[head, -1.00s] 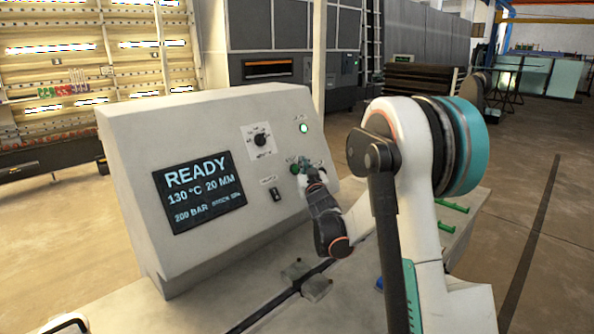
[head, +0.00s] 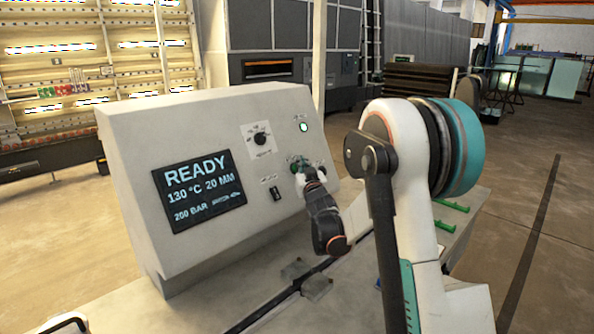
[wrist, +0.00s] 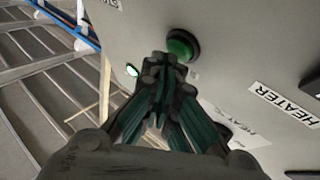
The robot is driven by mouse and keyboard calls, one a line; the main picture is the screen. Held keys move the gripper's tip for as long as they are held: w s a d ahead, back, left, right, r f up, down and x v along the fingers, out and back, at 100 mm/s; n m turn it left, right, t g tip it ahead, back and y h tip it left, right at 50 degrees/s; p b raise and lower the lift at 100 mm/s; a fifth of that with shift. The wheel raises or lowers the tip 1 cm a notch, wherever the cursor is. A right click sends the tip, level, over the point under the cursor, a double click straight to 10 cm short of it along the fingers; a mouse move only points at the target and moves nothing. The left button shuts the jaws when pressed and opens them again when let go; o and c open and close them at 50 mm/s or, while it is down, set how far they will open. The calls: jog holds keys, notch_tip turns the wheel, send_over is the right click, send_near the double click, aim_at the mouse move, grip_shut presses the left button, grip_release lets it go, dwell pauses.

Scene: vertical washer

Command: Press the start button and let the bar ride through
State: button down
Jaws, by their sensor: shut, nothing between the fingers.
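A green round button (wrist: 181,46) in a dark collar sits on the sloped panel, just beyond my fingertips in the wrist view. In the head view the green button (head: 297,166) is partly covered by my gripper (head: 305,168). My gripper (wrist: 165,60) is shut and empty, its tips at the button's lower left edge in the wrist view. I cannot tell whether they touch it. The control box (head: 130,135) has a screen (head: 199,191) reading READY, 130 °C, 20 MM, 200 BAR. I cannot make out a bar for certain.
A lit green lamp (head: 303,127), a rotary knob (head: 260,139) and a black rocker switch (head: 275,194) are on the same panel. A dark slot with small grey blocks (head: 317,287) runs along the bench. Green rods (head: 451,205) lie at its right side. The floor at right is clear.

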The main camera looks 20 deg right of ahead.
jog(key=shift+w+a+f, duration=0.15)
jog(key=shift+w+f, duration=0.1)
jog(key=shift+w, duration=0.15)
dwell(1.1)
jog(key=shift+s+d+r, duration=0.3)
jog(key=shift+s+r, duration=0.15)
jog(key=shift+s, duration=0.35)
